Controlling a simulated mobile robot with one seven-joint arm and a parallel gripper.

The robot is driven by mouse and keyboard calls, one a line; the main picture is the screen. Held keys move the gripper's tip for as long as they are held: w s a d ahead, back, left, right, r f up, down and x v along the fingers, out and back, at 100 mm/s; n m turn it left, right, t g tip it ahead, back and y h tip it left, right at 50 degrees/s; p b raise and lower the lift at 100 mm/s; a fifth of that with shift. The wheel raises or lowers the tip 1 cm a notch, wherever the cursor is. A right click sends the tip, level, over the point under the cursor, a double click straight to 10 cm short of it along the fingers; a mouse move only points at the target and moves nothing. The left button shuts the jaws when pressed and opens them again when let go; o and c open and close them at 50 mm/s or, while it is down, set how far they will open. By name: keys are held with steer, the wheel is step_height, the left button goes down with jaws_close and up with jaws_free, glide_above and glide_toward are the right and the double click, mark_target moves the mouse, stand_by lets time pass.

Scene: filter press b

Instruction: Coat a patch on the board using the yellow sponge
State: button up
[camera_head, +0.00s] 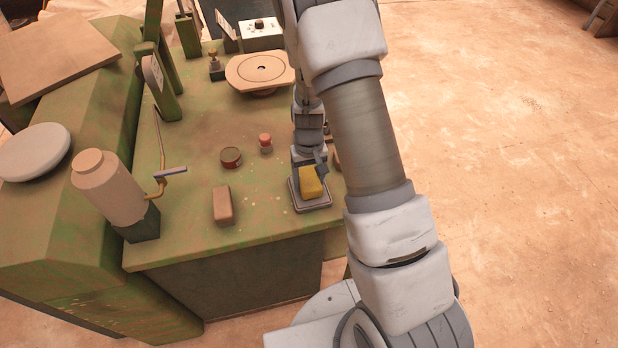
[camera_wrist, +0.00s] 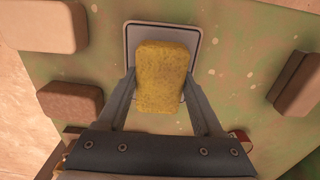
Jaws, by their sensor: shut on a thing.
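The yellow sponge (camera_head: 311,183) is a rounded block, held between the two fingers of my gripper (camera_head: 308,165). In the wrist view, the sponge (camera_wrist: 165,75) fills the space between the fingertips of my gripper (camera_wrist: 162,80). A grey square plate with a pale rim (camera_head: 310,206) lies on the green bench under the sponge. It also shows behind the sponge in the wrist view (camera_wrist: 131,40). Whether the sponge touches the plate cannot be told. A tan flat board (camera_head: 55,55) lies at the upper left; I cannot tell which surface is the task's board.
The green bench top (camera_head: 190,235) also bears a brown block (camera_head: 222,205), a dark round tin (camera_head: 231,157), a red-topped item (camera_head: 265,143) and a round disc (camera_head: 262,68). A tan bottle (camera_head: 107,187) stands left. More brown blocks (camera_wrist: 70,103) flank the plate in the wrist view.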

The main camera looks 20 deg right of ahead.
mark_target(309, 178)
steer(key=shift+f+b, duration=0.4)
steer(key=shift+f, duration=0.05)
stand_by(1.4)
steer(key=shift+r+p, duration=2.3)
steer(key=shift+r, duration=1.25)
